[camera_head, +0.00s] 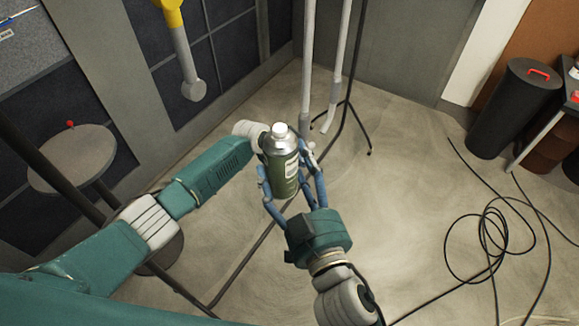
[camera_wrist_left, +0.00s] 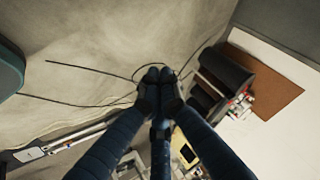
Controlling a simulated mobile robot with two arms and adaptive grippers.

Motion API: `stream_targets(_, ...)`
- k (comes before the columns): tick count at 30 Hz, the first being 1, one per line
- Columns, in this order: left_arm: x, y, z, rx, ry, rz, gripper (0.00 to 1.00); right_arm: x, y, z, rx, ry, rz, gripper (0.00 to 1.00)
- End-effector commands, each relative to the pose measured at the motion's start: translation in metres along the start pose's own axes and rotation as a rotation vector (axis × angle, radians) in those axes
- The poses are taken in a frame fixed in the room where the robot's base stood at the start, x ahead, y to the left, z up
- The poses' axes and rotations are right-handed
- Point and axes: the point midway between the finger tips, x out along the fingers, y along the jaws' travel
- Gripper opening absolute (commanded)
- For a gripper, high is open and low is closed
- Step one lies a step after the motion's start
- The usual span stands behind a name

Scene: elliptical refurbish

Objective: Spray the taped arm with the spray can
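A green spray can (camera_head: 281,165) with a white cap stands upright in the middle of the head view. My right gripper (camera_head: 295,190) comes from below, its blue fingers around the can's sides. My left arm reaches in from the left, and its white wrist ends beside the can. The left gripper is mostly hidden behind the can there. In the left wrist view, the left gripper (camera_wrist_left: 157,78) has its dark fingertips together with nothing seen between them. A grey hanging arm (camera_head: 184,55) with a yellow upper part is at the top left; I cannot tell if it is taped.
Two pale poles (camera_head: 325,70) stand behind the can. A round grey stool top (camera_head: 72,158) is at left. A black cylinder bin (camera_head: 513,105) stands at right near a table edge. Loose black cable (camera_head: 490,235) lies on the floor at right. The floor right of the can is otherwise open.

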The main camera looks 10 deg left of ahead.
Motion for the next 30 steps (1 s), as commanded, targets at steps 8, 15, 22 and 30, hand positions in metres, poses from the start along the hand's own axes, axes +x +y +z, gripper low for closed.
stream_targets(8, -0.079, -0.052, -0.107, 0.391, 0.081, 0.039, 0.00, 0.000, 0.000, -0.002, 0.001, 0.004, -0.001, 0.39)
stream_targets(15, -0.166, -0.061, -0.184, 0.815, 0.118, 0.112, 0.00, 0.000, 0.000, -0.002, 0.001, 0.004, -0.001, 0.39)
stream_targets(22, -0.267, -0.040, -0.228, 1.294, 0.112, 0.242, 0.00, 0.000, 0.000, -0.002, 0.001, 0.004, -0.001, 0.39)
stream_targets(30, -0.389, 0.002, -0.225, 1.809, 0.072, 0.505, 0.00, 0.000, 0.000, -0.002, 0.001, 0.004, -0.001, 0.39)
